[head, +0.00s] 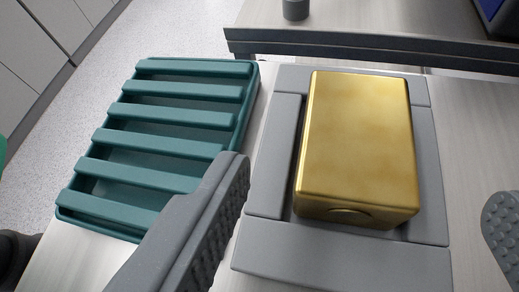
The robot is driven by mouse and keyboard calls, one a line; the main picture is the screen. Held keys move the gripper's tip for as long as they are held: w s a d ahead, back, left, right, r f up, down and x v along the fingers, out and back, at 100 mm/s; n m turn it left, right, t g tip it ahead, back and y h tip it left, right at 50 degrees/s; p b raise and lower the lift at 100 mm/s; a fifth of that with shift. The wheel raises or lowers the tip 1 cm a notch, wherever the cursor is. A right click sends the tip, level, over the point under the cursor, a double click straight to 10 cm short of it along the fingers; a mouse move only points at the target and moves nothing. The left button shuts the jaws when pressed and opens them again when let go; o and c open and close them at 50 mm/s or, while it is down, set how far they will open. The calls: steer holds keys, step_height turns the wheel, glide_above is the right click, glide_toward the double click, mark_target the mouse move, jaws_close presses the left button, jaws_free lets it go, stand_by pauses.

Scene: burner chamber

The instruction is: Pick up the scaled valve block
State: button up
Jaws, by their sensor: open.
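A gold-coloured metal block (358,140), which I take to be the valve block, sits in a grey frame-like holder (345,262) on a light bench. Its top is smooth, with slightly mottled shading, and its near face has a partly visible rounded feature. My gripper (372,190) is open, with one ridged grey finger to the left of the block and the other at the right edge of the picture. Both fingers appear apart from the block, and nothing is held. The right finger is mostly cut off by the picture edge.
A teal slatted tray (180,90) lies left of the holder, partly behind my left finger, and looks empty. A raised grey ledge (370,46) runs behind the holder, with a small dark cylinder (295,8) on it. Bare bench (478,130) shows right of the holder.

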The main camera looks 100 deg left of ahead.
mark_target(358, 146)
steer(key=shift+b+x, duration=0.4)
steer(key=shift+x, duration=3.4)
steer(key=shift+d+f, duration=0.1)
steer(key=shift+f, duration=0.05)
steer(key=c, duration=1.3)
